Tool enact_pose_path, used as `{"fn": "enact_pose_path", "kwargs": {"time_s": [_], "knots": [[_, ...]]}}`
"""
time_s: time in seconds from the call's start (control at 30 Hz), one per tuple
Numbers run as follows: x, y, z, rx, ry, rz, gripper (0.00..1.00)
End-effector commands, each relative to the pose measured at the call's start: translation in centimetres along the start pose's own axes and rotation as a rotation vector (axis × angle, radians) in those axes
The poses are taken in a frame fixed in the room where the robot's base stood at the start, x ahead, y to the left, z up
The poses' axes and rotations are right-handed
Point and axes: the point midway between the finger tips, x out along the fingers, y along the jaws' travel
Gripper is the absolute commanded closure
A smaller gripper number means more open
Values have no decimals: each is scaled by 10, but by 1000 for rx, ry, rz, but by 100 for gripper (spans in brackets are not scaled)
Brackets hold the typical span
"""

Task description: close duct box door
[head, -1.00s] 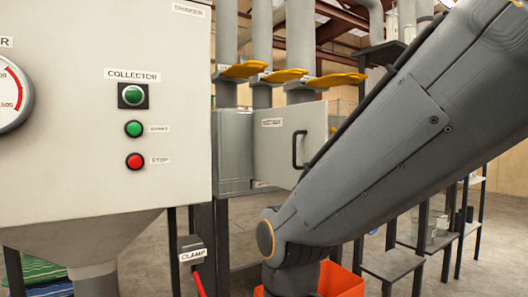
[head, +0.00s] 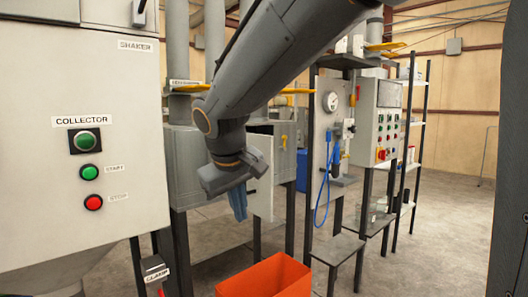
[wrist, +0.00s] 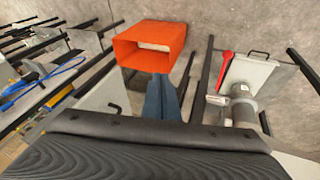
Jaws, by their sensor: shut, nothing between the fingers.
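The duct box (head: 190,165) is a grey box under a vertical pipe, right of the collector panel in the head view. Its pale door (head: 262,203) stands open on the box's right side and is partly hidden by my wrist. In the wrist view a pale panel with a dark handle (wrist: 100,98), seemingly this door, lies left of my fingers. My gripper (head: 238,208) points down in front of the door area, with its blue fingers shut and empty. The fingers also show in the wrist view (wrist: 163,88). I cannot tell whether they touch the door.
An orange bin (head: 265,278) stands on the floor below my gripper. The collector panel (head: 80,130) is close on the left. A small table (head: 338,249) and a control cabinet (head: 378,120) stand to the right. Open floor lies at far right.

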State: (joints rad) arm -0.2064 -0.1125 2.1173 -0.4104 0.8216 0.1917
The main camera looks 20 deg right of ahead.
Motion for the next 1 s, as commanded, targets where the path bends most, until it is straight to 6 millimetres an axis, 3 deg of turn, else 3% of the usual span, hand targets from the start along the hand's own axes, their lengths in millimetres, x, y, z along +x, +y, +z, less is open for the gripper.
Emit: {"fn": "enact_pose_path", "kwargs": {"time_s": [0.03,0.2,0.43,0.67,1.0], "knots": [[-24,17,-16,3,21,25,100],[-65,57,-56,10,80,100,100],[-86,79,-78,15,113,145,100],[-64,84,-80,14,110,148,100],[0,93,-88,14,111,146,100]]}}
